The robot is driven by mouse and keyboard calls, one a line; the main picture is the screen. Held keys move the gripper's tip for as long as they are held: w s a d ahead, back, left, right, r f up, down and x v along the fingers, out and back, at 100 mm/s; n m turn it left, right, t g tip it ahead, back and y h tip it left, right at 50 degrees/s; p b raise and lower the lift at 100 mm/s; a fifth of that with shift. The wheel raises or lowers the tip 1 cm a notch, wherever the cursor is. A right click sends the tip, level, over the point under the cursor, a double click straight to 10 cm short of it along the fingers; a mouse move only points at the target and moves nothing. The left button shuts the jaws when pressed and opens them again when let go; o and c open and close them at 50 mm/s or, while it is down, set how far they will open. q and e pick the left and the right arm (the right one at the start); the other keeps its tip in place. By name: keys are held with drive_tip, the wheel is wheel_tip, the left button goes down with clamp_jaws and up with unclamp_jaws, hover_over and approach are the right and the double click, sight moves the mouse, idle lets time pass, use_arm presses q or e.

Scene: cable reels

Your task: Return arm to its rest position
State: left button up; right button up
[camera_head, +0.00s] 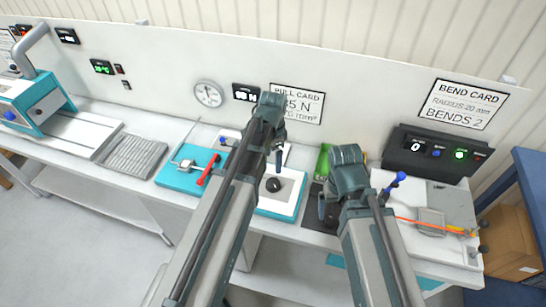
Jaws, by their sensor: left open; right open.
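My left arm rises from the bottom of the head view and reaches over the middle of the bench. Its gripper (277,163) points down above the teal-and-white pull fixture, mostly hidden behind the arm's own links, and is open and empty. My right arm reaches up from the bottom right. Its gripper (325,210) hangs down at the left of the bend station, in front of a dark tray, largely covered by the wrist, and is open. I see nothing held in either gripper.
The teal pull fixture (180,182) has a red lever (208,170). The bend station (440,207) with a blue-knobbed lever (394,181) and an orange cable (425,224) is at right. A green bin (322,161) sits between the arms. A ribbed grey tray (131,155) lies left.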

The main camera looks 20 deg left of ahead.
sight(273, 182)
use_arm(q)
drive_tip(key=shift+r, duration=0.2)
use_arm(e)
drive_tip(key=shift+r, duration=0.15)
use_arm(q)
wheel_tip(273, 182, down, 13)
drive_tip(key=b, duration=1.3)
drive_tip(key=shift+f, duration=0.1)
use_arm(e)
wheel_tip(273, 182, down, 13)
drive_tip(key=shift+f, duration=0.1)
